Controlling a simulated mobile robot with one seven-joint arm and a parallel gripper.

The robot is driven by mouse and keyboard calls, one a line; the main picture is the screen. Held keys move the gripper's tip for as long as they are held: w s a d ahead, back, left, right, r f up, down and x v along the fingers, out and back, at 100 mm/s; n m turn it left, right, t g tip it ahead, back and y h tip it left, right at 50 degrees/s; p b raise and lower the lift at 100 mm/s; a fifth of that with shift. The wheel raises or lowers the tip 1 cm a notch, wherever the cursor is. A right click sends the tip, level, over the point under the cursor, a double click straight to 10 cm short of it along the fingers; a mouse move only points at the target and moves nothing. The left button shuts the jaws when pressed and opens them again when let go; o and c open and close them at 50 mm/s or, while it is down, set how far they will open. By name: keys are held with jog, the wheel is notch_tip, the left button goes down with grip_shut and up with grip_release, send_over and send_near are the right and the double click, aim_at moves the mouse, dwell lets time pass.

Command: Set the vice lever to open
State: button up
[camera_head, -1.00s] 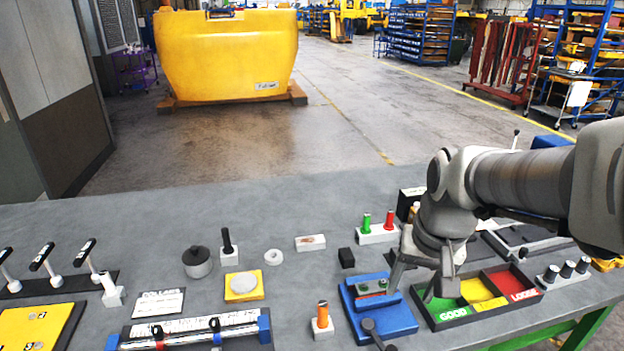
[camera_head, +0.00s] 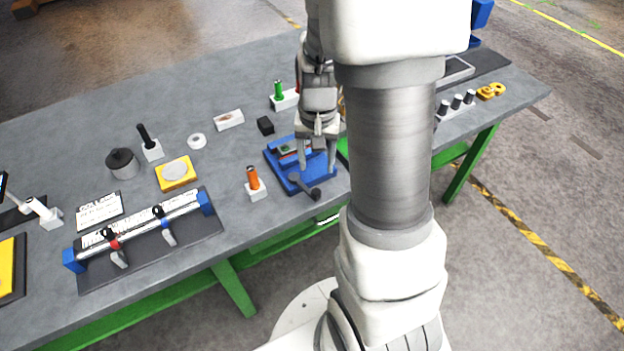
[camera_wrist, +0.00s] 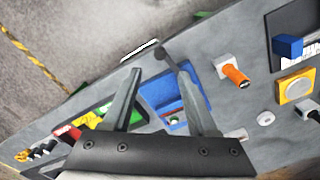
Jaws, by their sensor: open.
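The vice is a blue block (camera_head: 318,182) near the front edge of the bench; it also shows in the wrist view (camera_wrist: 196,84). Its dark lever with a round knob (camera_head: 304,187) lies at the vice's front side; in the wrist view the lever (camera_wrist: 167,57) shows beyond the fingertips. My gripper (camera_head: 316,168) is above the vice, pointing down, with its fingers apart and nothing between them. In the wrist view the gripper's fingers (camera_wrist: 160,100) straddle part of the vice. I cannot tell whether a finger touches it.
An orange-handled tool in a white block (camera_head: 255,186) stands left of the vice. A small black block (camera_head: 265,126) is behind it. A rail fixture with clamps (camera_head: 150,234) lies further left. My arm hides the sorting tray in the head view; the tray (camera_wrist: 95,122) shows in the wrist view.

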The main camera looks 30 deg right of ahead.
aim_at(316, 191)
notch_tip(316, 191, down, 10)
jog(key=shift+r, duration=0.2)
grip_shut()
dwell(0.4)
dwell(1.1)
